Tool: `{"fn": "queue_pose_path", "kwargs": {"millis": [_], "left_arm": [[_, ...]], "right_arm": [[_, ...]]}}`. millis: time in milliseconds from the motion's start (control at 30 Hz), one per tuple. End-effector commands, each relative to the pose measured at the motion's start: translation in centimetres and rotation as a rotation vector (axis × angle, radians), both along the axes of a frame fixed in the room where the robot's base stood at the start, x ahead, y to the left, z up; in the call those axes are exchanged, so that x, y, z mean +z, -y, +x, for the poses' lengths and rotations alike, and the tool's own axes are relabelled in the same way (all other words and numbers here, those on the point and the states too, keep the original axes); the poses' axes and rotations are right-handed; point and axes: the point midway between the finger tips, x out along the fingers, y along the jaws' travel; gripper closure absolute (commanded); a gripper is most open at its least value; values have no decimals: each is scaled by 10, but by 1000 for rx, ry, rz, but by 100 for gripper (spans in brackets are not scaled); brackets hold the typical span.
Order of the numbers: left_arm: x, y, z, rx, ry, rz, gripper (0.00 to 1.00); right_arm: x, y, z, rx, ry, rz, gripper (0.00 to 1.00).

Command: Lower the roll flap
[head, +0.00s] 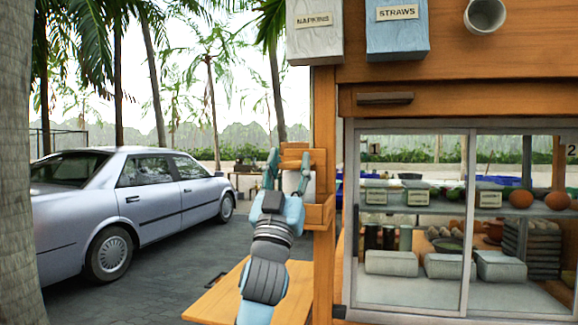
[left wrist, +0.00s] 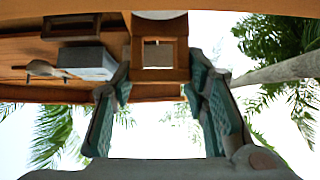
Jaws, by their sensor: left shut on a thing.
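A small wooden holder (head: 293,152) juts from the left post of the wooden cart, with a pale round thing, perhaps a roll, just below its top. I take this wooden piece for the roll flap; it also shows in the left wrist view (left wrist: 160,75), with a square opening. My left gripper (head: 289,160) reaches up to it from below. Its two teal fingers stand far apart in the left wrist view (left wrist: 160,80), with the tips against either side of the wood. My right gripper is in neither view.
A wooden side board (head: 225,300) sticks out low on the left, under my left arm. The cart's glass case (head: 410,290) is on the right. Boxes marked napkins (head: 315,40) and straws (head: 397,35) are above. A silver car (head: 130,205) stands behind.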

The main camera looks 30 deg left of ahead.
Motion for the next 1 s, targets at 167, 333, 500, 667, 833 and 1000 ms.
{"fn": "queue_pose_path", "kwargs": {"millis": [167, 333, 500, 667, 833, 1000], "left_arm": [[-4, 0, 3, -1, -10, -5, 100], [-4, 0, 2, -1, -8, -4, 38], [-2, 0, 1, -1, -5, -3, 38], [-4, 0, 0, -1, -5, -1, 38], [-25, 7, -18, 0, -7, 1, 38], [-62, 18, -48, -1, -8, -1, 38]], "right_arm": [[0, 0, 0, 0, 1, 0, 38], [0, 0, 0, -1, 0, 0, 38], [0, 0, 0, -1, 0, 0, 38], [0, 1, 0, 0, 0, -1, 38], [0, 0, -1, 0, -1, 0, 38], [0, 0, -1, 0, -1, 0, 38]]}}
